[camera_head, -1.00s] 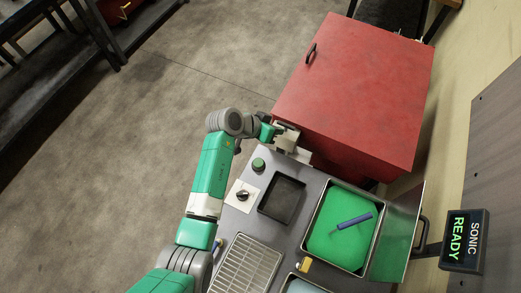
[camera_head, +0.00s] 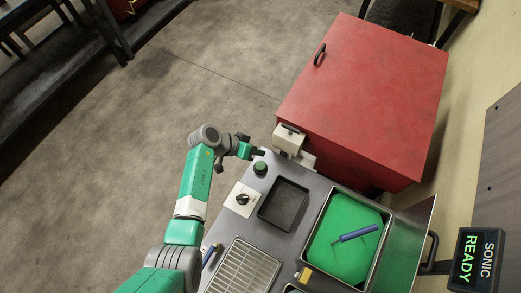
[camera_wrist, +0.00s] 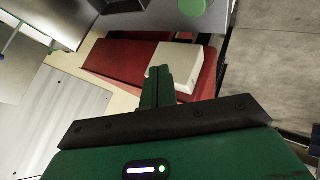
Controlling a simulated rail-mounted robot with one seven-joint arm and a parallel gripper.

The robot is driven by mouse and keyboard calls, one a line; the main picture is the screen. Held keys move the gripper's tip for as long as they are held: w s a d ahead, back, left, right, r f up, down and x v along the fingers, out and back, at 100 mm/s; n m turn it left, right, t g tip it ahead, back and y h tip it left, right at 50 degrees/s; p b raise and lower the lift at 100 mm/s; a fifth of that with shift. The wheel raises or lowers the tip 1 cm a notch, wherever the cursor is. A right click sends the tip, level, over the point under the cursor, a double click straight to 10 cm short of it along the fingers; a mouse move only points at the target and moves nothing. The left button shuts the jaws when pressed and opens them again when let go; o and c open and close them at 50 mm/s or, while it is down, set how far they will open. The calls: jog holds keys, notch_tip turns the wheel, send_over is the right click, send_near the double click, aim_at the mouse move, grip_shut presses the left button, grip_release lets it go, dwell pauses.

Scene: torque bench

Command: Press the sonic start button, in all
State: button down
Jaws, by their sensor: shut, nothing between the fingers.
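In the wrist view my shut fingertips (camera_wrist: 159,74) stand in front of a white box and clear of the button in the picture. I cannot tell their height above the bench. The display (camera_head: 478,259) reads "SONIC READY".
A white box (camera_head: 289,139) stands at the bench end by the red cabinet (camera_head: 365,95). A dial plate (camera_head: 242,200), a black tray (camera_head: 283,204), a wire rack (camera_head: 243,268) and a green-filled basin with a blue tool (camera_head: 356,234) share the bench.

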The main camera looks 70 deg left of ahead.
aim_at(257, 166)
notch_tip(257, 166, down, 8)
jog(key=b, duration=0.6)
dwell(1.6)
jog(key=shift+f+b, duration=0.45)
jog(key=shift+b, duration=0.25)
jog(key=shift+f+b, duration=0.55)
jog(key=shift+f, duration=0.05)
dwell(0.6)
jog(key=shift+r+p, duration=0.85)
jog(key=shift+r, duration=0.2)
notch_tip(257, 166, up, 5)
jog(key=p, duration=0.4)
